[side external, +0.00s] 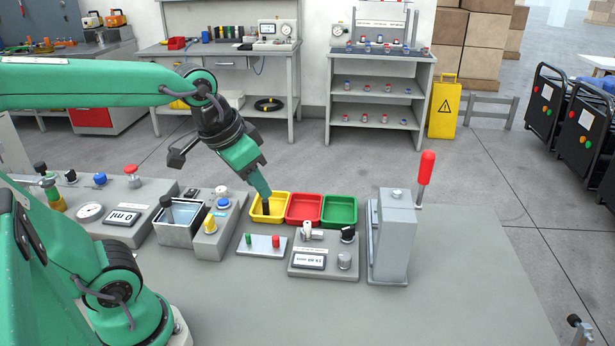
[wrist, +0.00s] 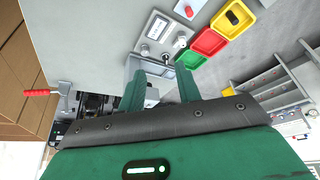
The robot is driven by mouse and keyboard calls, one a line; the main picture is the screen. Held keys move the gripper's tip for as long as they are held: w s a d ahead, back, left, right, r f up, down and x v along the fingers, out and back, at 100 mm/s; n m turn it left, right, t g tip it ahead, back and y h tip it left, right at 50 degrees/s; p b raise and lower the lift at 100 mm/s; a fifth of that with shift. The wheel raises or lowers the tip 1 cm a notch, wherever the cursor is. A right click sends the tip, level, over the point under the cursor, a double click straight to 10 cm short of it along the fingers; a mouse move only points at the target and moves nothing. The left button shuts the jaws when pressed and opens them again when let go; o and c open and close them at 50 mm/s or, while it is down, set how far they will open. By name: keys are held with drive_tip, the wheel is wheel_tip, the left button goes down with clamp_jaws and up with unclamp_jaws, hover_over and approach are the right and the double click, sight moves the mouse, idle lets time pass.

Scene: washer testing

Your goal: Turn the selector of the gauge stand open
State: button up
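A low grey stand (side external: 323,255) at the middle of the bench carries a small display, a metal fitting and a black knob (side external: 348,234). It also shows in the wrist view (wrist: 152,45), where the black knob (wrist: 182,42) lies near the green tray. The knobs' settings are too small to read. My gripper (side external: 263,188) points down above the yellow tray, left of the middle stand. In the wrist view its fingers (wrist: 160,72) are apart with nothing held.
The yellow tray (side external: 283,217) holds a dark piece; the red tray (side external: 304,221) and green tray (side external: 340,224) look empty. A tall grey press with a red lever (side external: 426,167) stands right of the middle stand. An open water tank (side external: 178,240) is at left.

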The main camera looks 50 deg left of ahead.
drive_tip(key=w+f+g, duration=0.1)
drive_tip(key=w, duration=0.7)
drive_tip(key=m+g, duration=0.2)
drive_tip(key=g, duration=0.2)
hover_over(346, 228)
wheel_tip(346, 228, down, 13)
drive_tip(key=shift+s+f, duration=0.1)
drive_tip(key=shift+s, duration=0.05)
drive_tip(key=shift+f, duration=0.2)
drive_tip(key=shift+f, duration=0.15)
drive_tip(key=shift+f, duration=3.75)
clamp_jaws()
